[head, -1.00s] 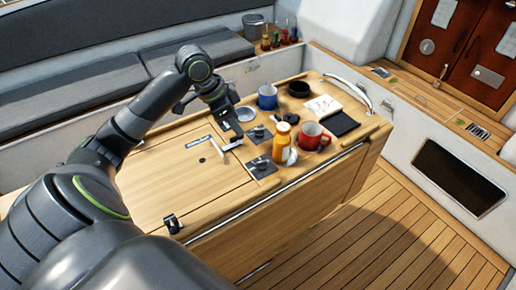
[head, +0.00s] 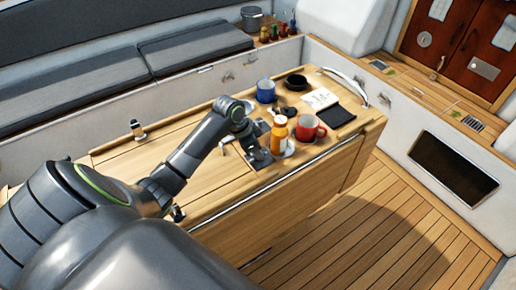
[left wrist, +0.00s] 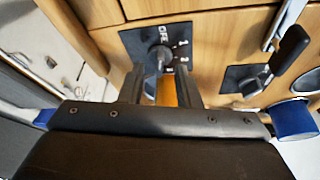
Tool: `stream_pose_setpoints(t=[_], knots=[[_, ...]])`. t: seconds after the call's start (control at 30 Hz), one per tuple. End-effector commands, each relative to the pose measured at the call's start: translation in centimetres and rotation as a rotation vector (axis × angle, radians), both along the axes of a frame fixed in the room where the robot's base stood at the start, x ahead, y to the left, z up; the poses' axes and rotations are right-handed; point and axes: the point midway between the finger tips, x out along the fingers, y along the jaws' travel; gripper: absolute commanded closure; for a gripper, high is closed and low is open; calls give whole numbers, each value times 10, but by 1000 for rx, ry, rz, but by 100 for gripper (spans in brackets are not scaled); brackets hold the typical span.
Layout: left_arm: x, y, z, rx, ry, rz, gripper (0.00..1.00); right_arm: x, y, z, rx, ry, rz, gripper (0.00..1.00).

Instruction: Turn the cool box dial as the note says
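A dark square plate (left wrist: 135,44) with a grey dial knob (left wrist: 160,54) and white markings, "OFF" and numbers, shows in the left wrist view. My left gripper (left wrist: 160,82) is open, its two fingers apart just short of the knob, one toward each side; I see no contact. In the head view my left gripper (head: 257,152) is low over the near edge of the table, beside the orange bottle (head: 279,134), and hides most of the dial plate. A white paper or booklet (head: 319,98) lies at the back right; its writing is too small to read. My right gripper is not in view.
A red mug (head: 307,128) stands right of the bottle.

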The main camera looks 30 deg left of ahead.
Motion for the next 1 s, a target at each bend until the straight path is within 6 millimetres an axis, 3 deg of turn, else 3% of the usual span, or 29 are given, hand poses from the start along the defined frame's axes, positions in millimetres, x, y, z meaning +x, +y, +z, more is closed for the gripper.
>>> stream_pose_setpoints(t=[0.13, 0.43, 0.7, 1.0], knots=[[3, -3, -9, 0, 0, -1, 70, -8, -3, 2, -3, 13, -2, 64], [4, -3, -11, 0, 0, -1, 70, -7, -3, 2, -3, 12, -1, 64], [4, -3, -11, 0, 0, -1, 100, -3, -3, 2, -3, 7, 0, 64], [4, -3, -11, 1, 0, -15, 100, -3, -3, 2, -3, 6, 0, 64]])
